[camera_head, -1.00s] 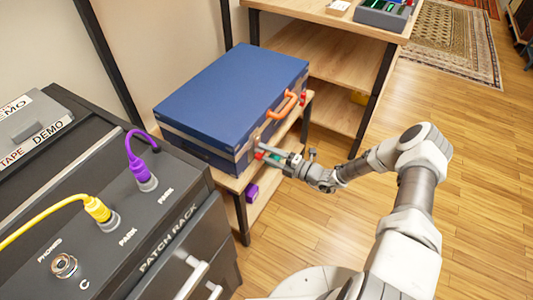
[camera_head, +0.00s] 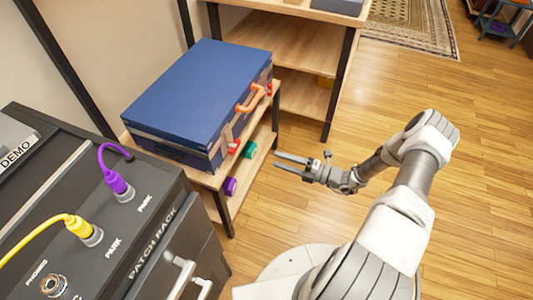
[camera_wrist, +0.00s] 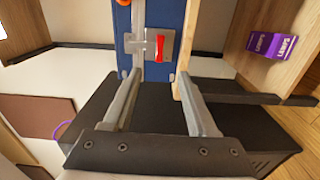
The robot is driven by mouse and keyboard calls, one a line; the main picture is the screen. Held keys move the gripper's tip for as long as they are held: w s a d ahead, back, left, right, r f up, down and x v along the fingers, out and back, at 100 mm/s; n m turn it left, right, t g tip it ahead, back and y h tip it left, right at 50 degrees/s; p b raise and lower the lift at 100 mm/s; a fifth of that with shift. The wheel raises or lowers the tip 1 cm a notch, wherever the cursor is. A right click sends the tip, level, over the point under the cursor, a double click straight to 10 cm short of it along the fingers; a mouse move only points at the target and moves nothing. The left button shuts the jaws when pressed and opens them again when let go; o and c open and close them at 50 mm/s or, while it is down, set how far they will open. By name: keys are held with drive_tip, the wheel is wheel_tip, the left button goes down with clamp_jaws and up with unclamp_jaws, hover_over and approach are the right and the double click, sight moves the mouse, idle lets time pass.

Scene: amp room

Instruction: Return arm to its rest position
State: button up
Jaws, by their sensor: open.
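My gripper (camera_head: 291,165) is open and empty in the head view, in free air to the right of a blue case (camera_head: 200,100), with a gap between them. Its two fingers point left toward the case and shelf. My arm reaches in from the lower right, bent at the elbow. In the wrist view my gripper (camera_wrist: 160,110) shows two spread fingers with nothing between them. Beyond them are the blue case front (camera_wrist: 165,15), a metal latch plate and a red latch (camera_wrist: 160,48).
The case lies on a wooden shelf (camera_head: 262,125) with purple (camera_head: 230,186) and teal (camera_head: 250,149) items below. A black patch rack (camera_head: 150,225) with purple and yellow cables stands at left. A wooden bench (camera_head: 300,50) is behind. Open wood floor (camera_head: 400,80) lies right.

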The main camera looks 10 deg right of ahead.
drive_tip(key=shift+v, duration=0.9)
drive_tip(key=s+a+r+n+g+h, duration=0.25)
drive_tip(key=r+n+g, duration=0.25)
drive_tip(key=r+n, duration=0.7)
drive_tip(key=s+a+r+n+g+h, duration=0.2)
drive_tip(key=s+r+n+g+h, duration=0.3)
drive_tip(key=r+n, duration=0.7)
drive_tip(key=s+r+n+t+h, duration=0.5)
drive_tip(key=s+r+n+h, duration=0.3)
drive_tip(key=s+r+n, duration=0.85)
wheel_tip(320, 180, up, 21)
drive_tip(key=w+n+p, duration=0.1)
drive_tip(key=n+p, duration=0.1)
drive_tip(key=p, duration=1.7)
drive_tip(key=shift+w+t+p, duration=0.3)
drive_tip(key=shift+p, duration=0.1)
drive_tip(key=shift+d+y, duration=0.15)
drive_tip(key=shift+y, duration=0.1)
